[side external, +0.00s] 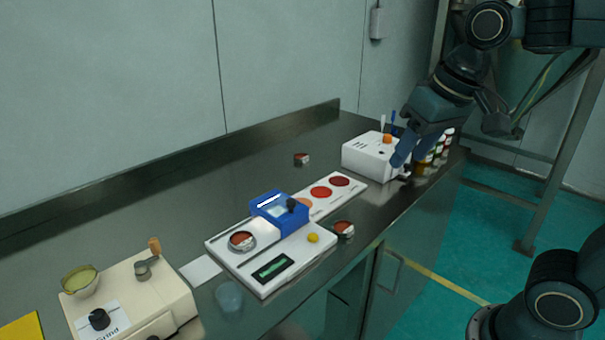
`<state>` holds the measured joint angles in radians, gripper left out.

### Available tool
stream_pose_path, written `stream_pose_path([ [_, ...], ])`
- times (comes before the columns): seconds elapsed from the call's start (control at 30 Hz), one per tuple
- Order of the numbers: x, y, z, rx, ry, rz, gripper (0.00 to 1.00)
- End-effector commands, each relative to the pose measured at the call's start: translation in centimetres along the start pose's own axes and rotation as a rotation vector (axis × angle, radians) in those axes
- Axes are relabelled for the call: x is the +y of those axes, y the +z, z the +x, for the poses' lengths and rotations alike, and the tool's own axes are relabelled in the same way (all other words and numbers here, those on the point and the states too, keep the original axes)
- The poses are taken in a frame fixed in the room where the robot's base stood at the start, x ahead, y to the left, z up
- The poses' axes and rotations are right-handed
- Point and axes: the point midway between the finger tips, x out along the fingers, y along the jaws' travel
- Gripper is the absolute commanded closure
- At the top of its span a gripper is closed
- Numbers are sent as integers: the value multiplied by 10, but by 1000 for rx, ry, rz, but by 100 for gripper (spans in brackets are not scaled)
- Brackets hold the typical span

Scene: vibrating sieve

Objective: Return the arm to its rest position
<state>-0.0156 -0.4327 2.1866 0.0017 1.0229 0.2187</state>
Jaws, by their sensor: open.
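My gripper (403,166) is at the right end of the metal counter, pointing down beside the front right corner of a white box (366,156) with an orange knob. It looks empty, and its jaws are open. The fingertips are dark and small in the side external view, so I cannot tell whether they touch the counter or the box. The arm reaches down to it from the upper right.
Several small bottles (440,150) stand just right of my gripper. A white device with a blue block (279,212) sits mid-counter (150,207), near a strip of red discs (320,192). The back counter is mostly clear.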

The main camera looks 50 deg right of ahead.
Motion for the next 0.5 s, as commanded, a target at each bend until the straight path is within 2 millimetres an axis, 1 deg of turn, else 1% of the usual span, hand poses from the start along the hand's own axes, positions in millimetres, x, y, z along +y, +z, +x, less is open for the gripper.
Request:
stream_pose_path([
  [0.03,3,12,-1,16,-3,-22,55],
  [0.1,7,26,0,37,-6,-55,55],
  [0.3,16,63,6,92,-9,-143,55],
  [0.4,19,75,10,109,-9,-174,55],
  [0.5,21,83,13,122,-9,-195,55],
])
